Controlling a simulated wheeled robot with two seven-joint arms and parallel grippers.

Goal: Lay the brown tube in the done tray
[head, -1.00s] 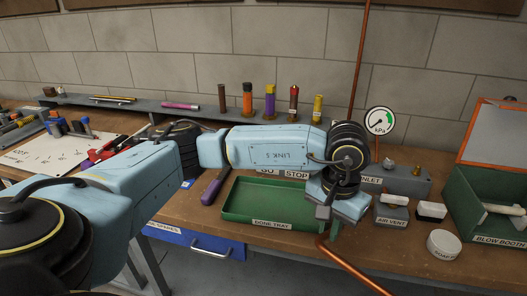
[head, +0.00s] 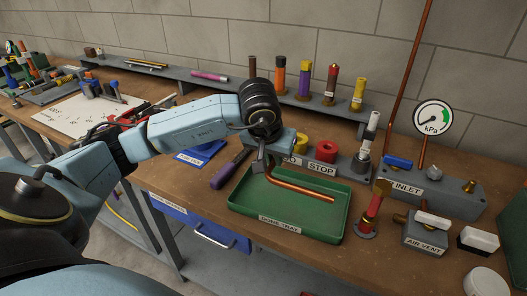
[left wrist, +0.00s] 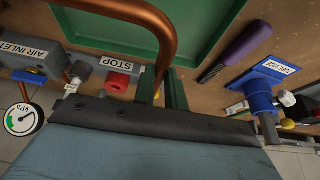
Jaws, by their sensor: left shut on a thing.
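The brown tube (head: 302,187) is a bent, copper-coloured pipe. My left gripper (head: 264,164) is shut on it near one end, over the back left of the green done tray (head: 285,227). The long part of the tube slants right and forward above the tray floor, inside the rim in the head view. I cannot tell whether it touches the floor. In the left wrist view the tube (left wrist: 160,40) bends close to the camera, with the tray (left wrist: 232,22) behind it. The gripper hides the held end in the head view. My right gripper is not in view.
A red STOP button (head: 326,151) and the air inlet block (head: 440,195) stand behind and right of the tray. A red-handled upright fitting (head: 371,214) is close to its right side. A purple-handled tool (head: 226,174) lies left of it. A shelf with several coloured tubes runs behind.

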